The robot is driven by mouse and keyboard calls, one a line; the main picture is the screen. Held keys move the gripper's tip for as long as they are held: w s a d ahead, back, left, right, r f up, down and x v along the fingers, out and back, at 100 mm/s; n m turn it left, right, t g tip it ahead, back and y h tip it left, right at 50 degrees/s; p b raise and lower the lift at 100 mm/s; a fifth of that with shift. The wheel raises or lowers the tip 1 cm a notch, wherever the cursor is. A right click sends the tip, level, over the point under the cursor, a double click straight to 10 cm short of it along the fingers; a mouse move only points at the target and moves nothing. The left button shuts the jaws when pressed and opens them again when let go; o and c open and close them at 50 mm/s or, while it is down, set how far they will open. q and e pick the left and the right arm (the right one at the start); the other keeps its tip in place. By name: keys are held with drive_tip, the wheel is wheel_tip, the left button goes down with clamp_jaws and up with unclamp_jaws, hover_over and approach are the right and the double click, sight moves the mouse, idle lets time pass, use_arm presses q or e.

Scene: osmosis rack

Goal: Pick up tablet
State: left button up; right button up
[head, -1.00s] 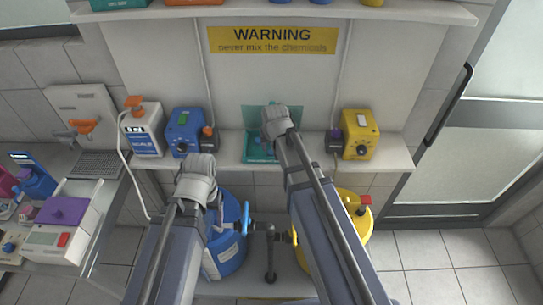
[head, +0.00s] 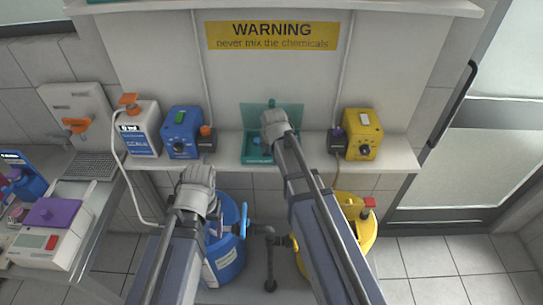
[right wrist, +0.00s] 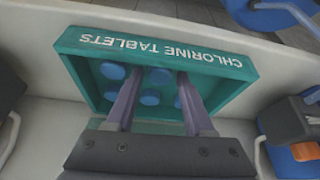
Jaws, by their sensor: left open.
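The teal box labelled "CHLORINE TABLETS" (head: 256,158) sits on the shelf, partly covered by my right arm. In the right wrist view the box (right wrist: 75,80) holds several round blue tablets. My right gripper (right wrist: 158,74) is open, its two fingers apart and reaching in over the tablets. One blue tablet (right wrist: 151,97) shows between the fingers and another near the fingertips; contact cannot be told. In the head view my right gripper (head: 274,122) is over the box. My left gripper (head: 199,178) is open and empty, in front of and below the shelf edge.
A blue dispenser (head: 182,132) stands left of the box and a yellow one (head: 361,134) right of it. Blue (head: 229,258) and yellow (head: 365,230) tanks stand below. A side table (head: 108,198) is at left.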

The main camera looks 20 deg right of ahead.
clamp_jaws()
drive_tip(key=shift+r, duration=0.15)
idle(0.4)
